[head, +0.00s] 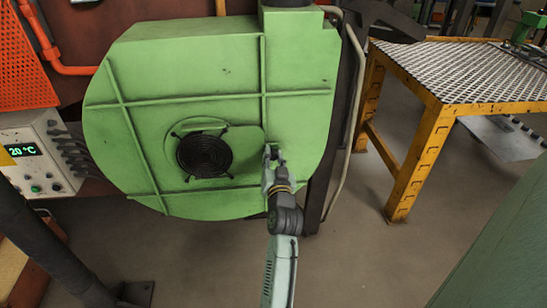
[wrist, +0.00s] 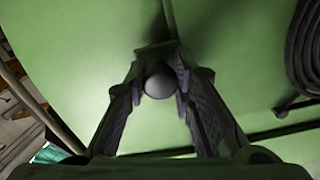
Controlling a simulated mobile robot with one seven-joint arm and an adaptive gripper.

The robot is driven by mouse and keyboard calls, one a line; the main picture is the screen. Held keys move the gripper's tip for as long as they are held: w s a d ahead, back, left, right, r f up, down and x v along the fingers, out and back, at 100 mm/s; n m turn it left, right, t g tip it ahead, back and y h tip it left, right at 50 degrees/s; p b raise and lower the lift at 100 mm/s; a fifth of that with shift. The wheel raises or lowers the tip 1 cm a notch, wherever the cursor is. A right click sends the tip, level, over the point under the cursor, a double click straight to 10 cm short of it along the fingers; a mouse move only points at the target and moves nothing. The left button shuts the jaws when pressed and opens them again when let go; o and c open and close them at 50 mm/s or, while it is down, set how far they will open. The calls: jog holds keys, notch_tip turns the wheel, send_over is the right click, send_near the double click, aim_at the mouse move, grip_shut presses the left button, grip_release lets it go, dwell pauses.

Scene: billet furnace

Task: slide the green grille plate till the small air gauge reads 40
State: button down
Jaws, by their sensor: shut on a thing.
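The green grille plate (head: 243,143) lies flat against the large green blower housing (head: 300,60), beside and around the round black grille (head: 203,155). My gripper (head: 274,153) is at the plate's right end, to the right of the grille. In the wrist view, a round grey knob (wrist: 159,84) sits between the two fingers, and they are closed on it. Part of the grille (wrist: 303,50) shows at the right edge of that view. I cannot make out the small air gauge in either view.
A white control box (head: 38,150) at the left has a green display reading 20 °C. A yellow table (head: 436,112) with a mesh top stands at the right. A dark post and a pale pipe (head: 352,110) run close to the housing's right side. Floor between is clear.

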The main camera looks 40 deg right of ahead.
jog(key=b, duration=0.1)
jog(key=s+d+b, duration=0.1)
jog(key=d+b, duration=0.1)
jog(key=shift+s+d+f, duration=0.25)
jog(key=shift+s, duration=0.05)
jog(key=shift+s+d+r, duration=0.15)
jog(key=shift+d+r, duration=0.1)
jog(key=c, duration=1.3)
grip_release()
jog(key=shift+c, duration=0.2)
jog(key=v, duration=1.2)
